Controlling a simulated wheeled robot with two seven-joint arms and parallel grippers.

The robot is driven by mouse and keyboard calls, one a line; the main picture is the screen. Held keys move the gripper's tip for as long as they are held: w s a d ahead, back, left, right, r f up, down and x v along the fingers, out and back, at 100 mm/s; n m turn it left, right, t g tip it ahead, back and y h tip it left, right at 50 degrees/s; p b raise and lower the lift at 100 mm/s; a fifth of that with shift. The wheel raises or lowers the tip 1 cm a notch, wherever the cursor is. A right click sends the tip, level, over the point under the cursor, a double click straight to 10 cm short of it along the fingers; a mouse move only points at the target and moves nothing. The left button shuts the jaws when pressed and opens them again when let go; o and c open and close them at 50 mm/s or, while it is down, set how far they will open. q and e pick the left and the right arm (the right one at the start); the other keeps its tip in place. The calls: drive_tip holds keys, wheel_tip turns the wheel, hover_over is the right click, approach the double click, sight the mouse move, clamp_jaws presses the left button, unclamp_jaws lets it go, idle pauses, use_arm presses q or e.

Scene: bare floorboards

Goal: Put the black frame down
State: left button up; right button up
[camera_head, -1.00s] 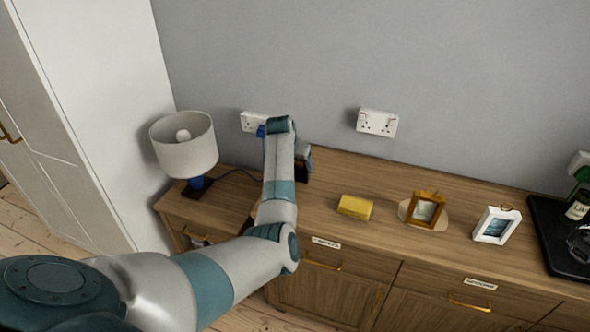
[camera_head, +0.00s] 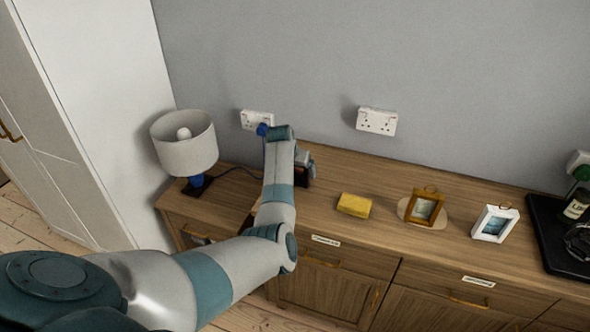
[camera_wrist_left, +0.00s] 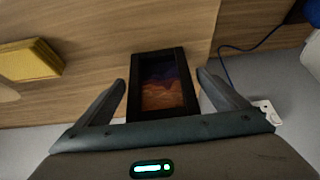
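The black frame (camera_wrist_left: 158,82), with a dark purple and orange picture, is between the two fingers of my left gripper (camera_wrist_left: 161,78) in the left wrist view. Narrow strips of wood show between the fingertips and the frame's sides, so the gripper looks open around it. In the head view the frame (camera_head: 306,174) is a small dark shape low at the sideboard's surface, mostly hidden behind my left forearm and gripper (camera_head: 303,159). Whether it rests fully on the wood is hard to tell. My right gripper is not in view.
The wooden sideboard (camera_head: 375,225) carries a lamp (camera_head: 186,146) at left, a yellow block (camera_head: 354,205), a gold frame (camera_head: 425,206), a white frame (camera_head: 494,223) and a black tray (camera_head: 550,240). Wall sockets (camera_head: 376,121) are behind. Wood between the black frame and yellow block is clear.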

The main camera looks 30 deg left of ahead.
use_arm(q)
drive_tip(key=shift+r, duration=0.2)
drive_tip(key=b+v, duration=0.1)
drive_tip(key=v, duration=1.1)
drive_tip(key=shift+b, duration=0.4)
